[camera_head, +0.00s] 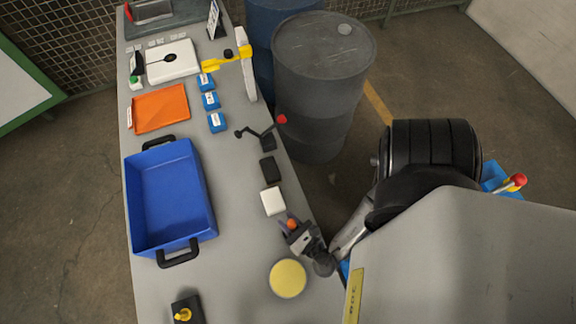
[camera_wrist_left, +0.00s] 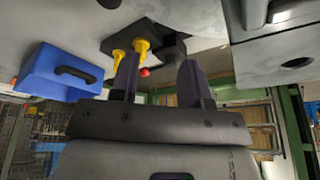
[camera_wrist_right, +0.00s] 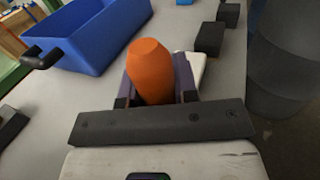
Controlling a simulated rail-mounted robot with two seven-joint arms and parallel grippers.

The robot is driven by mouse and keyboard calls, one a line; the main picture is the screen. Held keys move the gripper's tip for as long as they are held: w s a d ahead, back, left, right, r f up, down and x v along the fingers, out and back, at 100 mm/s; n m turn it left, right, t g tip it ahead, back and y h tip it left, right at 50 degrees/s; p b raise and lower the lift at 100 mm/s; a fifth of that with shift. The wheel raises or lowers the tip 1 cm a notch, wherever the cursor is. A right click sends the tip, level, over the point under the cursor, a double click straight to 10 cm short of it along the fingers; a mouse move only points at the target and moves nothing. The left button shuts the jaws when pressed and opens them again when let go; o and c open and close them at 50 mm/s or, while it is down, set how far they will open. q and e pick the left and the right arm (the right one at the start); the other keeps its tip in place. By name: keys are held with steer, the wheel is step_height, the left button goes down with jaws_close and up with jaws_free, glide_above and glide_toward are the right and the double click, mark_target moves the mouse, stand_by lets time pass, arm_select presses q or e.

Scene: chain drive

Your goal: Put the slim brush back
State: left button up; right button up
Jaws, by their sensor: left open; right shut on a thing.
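My right gripper (camera_head: 299,236) is shut on an orange, rounded, tapered piece (camera_wrist_right: 151,70), which stands between its fingers in the right wrist view. A small part of that orange piece shows in the head view (camera_head: 292,224), above the table's right edge. No bristles show, so I cannot tell whether it is the slim brush. My left gripper (camera_wrist_left: 158,75) is open and empty in the left wrist view. It is not seen in the head view.
A yellow disc (camera_head: 288,278), a white block (camera_head: 273,201) and a black block (camera_head: 270,169) are near the right gripper. A blue bin (camera_head: 207,200) stands left, an orange tray (camera_head: 160,108) behind it. A black block with a yellow peg (camera_head: 184,314) is at the front. Drums (camera_head: 318,90) stand right.

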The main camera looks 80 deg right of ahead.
steer(key=shift+f, duration=0.55)
steer(key=o, duration=0.9)
steer(key=shift+s+a, duration=0.1)
steer(key=shift+s+a, duration=0.2)
steer(key=shift+s, duration=0.05)
steer(key=b+v, duration=0.1)
steer(key=v, duration=1)
steer(key=shift+a, duration=0.1)
